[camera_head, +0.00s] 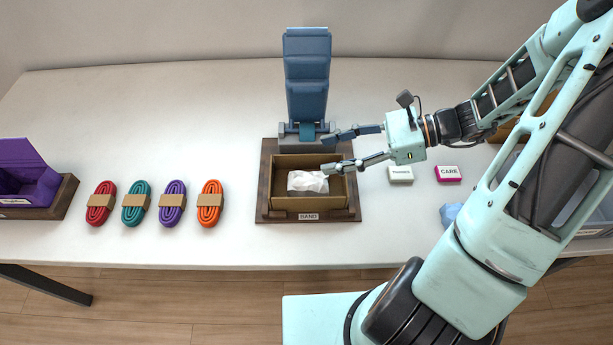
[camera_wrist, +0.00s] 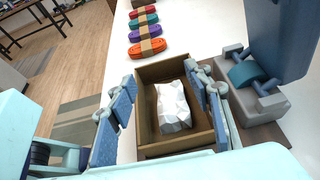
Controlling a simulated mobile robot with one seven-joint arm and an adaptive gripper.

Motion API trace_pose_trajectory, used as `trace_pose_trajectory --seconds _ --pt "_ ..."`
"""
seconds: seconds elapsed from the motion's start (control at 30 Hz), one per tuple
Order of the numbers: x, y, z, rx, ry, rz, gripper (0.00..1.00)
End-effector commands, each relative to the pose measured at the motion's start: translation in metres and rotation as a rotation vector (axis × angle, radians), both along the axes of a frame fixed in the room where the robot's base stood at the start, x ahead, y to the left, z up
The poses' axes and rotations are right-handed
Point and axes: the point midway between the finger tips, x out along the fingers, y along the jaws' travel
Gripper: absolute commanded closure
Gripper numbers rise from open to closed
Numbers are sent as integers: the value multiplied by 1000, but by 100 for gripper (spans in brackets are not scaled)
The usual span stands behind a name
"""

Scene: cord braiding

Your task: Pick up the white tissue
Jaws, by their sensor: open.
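The white tissue (camera_head: 308,181) is a crumpled lump inside an open brown box (camera_head: 294,204) on a dark wooden base labelled BAND. It also shows in the wrist view (camera_wrist: 173,107), lying in the box with its top uncovered. My gripper (camera_head: 329,152) is open, its two fingers pointing left over the right part of the box. In the wrist view the fingers of my gripper (camera_wrist: 164,88) stand apart on either side of the tissue, and I see no contact with it. The exact height of the fingertips above the tissue is hard to tell.
A blue upright stand (camera_head: 307,75) rises just behind the box. Red, teal, purple and orange cord bundles (camera_head: 210,203) lie to the left, beyond them a purple box (camera_head: 28,178). Two small labelled blocks (camera_head: 448,173) lie to the right. The table between cords and base is clear.

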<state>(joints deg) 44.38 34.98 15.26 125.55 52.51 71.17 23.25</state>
Motion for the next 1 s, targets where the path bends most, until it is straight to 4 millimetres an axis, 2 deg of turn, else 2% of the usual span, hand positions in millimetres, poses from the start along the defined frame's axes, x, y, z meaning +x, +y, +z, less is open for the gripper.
trace_pose_trajectory --seconds 0.5,0.6,0.83,1.0 --pt "-1 1 -82 5 5 -3 54" --pt "1 16 -84 4 2 -1 54" --pt "2 31 -90 4 2 -1 54" --pt "3 55 -100 5 3 1 54"
